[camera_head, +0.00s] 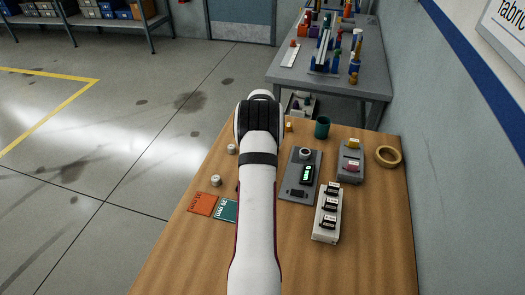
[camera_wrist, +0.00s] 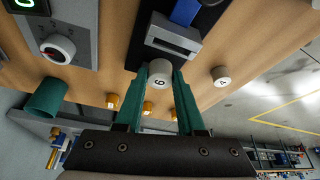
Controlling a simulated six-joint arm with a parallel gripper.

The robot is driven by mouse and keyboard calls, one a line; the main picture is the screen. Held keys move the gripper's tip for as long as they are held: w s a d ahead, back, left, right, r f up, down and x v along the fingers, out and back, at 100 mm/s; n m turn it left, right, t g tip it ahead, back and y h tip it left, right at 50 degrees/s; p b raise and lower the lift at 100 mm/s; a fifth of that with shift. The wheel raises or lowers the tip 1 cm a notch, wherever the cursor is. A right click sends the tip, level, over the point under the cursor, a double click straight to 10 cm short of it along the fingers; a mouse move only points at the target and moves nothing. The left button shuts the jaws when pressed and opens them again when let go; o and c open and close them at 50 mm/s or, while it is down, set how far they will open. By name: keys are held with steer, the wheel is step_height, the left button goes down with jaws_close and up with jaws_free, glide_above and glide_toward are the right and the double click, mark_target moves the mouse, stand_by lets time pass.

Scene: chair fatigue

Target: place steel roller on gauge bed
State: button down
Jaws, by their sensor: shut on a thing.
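A pale grey cylinder marked with a 6 or 9 (camera_wrist: 158,76), which looks like the steel roller, is between the green fingertips of my gripper (camera_wrist: 160,74). The gripper is shut on it. A dark plate with a grey metal block and a blue strip (camera_wrist: 172,38) lies just beyond the fingertips; it may be the gauge bed, but I cannot be sure. Whether the roller touches it cannot be told. In the head view my arm hides the gripper, the held roller and this plate.
Loose pale cylinders (camera_head: 231,149) and an orange card (camera_head: 202,204) lie left.

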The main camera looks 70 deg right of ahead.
steer(key=shift+f, duration=1.4)
steer(key=c, duration=0.5)
jaws_free()
steer(key=shift+f, duration=0.1)
